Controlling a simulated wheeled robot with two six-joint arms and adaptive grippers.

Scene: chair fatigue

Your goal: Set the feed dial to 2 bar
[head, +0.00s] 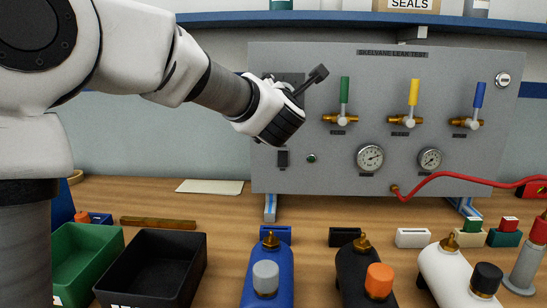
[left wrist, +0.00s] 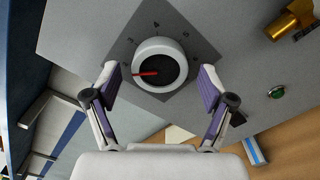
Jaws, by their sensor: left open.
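The feed dial (left wrist: 160,66) is a round knob with a white rim and a dark face, on a dark square plate (left wrist: 123,46) of the grey panel. Its red pointer (left wrist: 146,73) points left in the left wrist view. Small marks ring its upper side, too small to read surely. My left gripper (left wrist: 160,80) is open, with one finger on each side of the dial and a gap to each. In the head view the left gripper (head: 299,94) is in front of the panel's upper left and hides the dial. My right gripper is not in view.
The grey panel (head: 400,180) also carries green (head: 345,90), yellow (head: 413,92) and blue (head: 479,95) valve levers, two gauges and a red hose (head: 440,176). Bottles, including a blue one (head: 280,285), and bins, including a green one (head: 85,250), stand on the bench below.

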